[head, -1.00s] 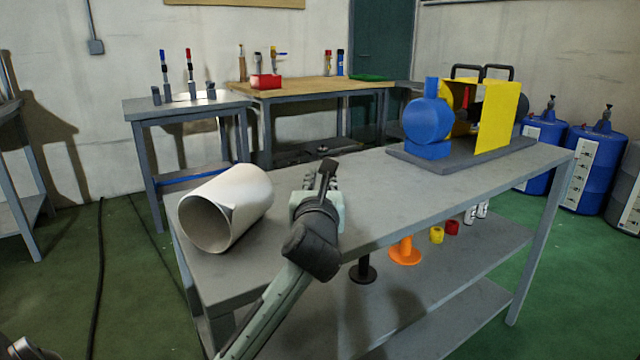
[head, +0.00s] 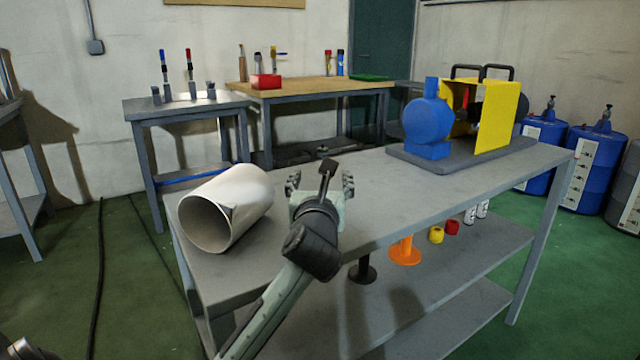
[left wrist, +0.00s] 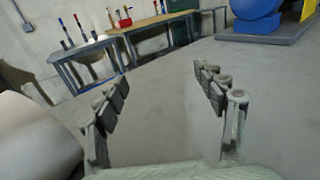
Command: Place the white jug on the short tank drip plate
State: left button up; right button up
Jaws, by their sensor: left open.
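The white jug (head: 248,190) lies on its side on the near left end of the grey table (head: 330,215), its open mouth facing the lower left of the head view. In the left wrist view the jug (left wrist: 35,140) shows at the left edge, outside my fingers. My left gripper (head: 320,182) is just to the right of the jug, above the tabletop, open and empty. Its spread fingers also show in the left wrist view (left wrist: 165,105) with only bare table between them. I cannot identify the short tank drip plate. My right gripper is not in view.
A blue and yellow pump unit (head: 470,118) stands at the table's far right end. Orange, yellow and red parts (head: 404,250) sit on the lower shelf. Two benches with tools (head: 310,88) stand behind. Blue drums (head: 589,165) stand at the right. The tabletop's middle is clear.

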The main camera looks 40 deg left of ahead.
pick_arm(q)
jog(key=o, duration=0.5)
jog(key=shift+o, duration=0.2)
jog(key=shift+s+d, duration=0.1)
